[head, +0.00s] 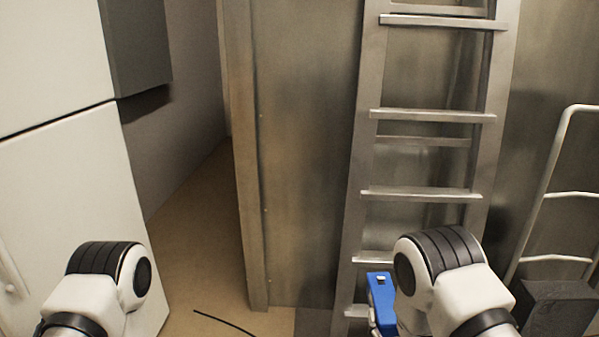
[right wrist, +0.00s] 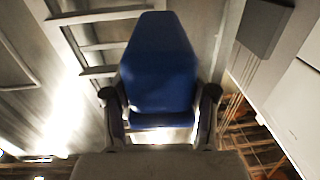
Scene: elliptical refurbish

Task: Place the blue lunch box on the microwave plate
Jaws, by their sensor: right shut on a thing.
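The blue lunch box (right wrist: 160,62) fills the middle of the right wrist view, between the two dark fingers of my right gripper (right wrist: 160,108). My right gripper is shut on it. In the head view, a small part of the blue lunch box (head: 380,284) shows just left of my right arm, in front of the ladder's lower part. My right arm hides the rest. My left arm shows at the lower left of the head view, but its gripper is out of frame. I see no microwave or microwave plate.
A metal ladder (head: 420,193) stands against a metal wall panel (head: 305,130). A white cabinet (head: 65,200) is at the left, with a grey box (head: 135,45) above. A white rack (head: 555,195) and dark block (head: 556,305) are at the right. Brown floor (head: 195,255) shows between.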

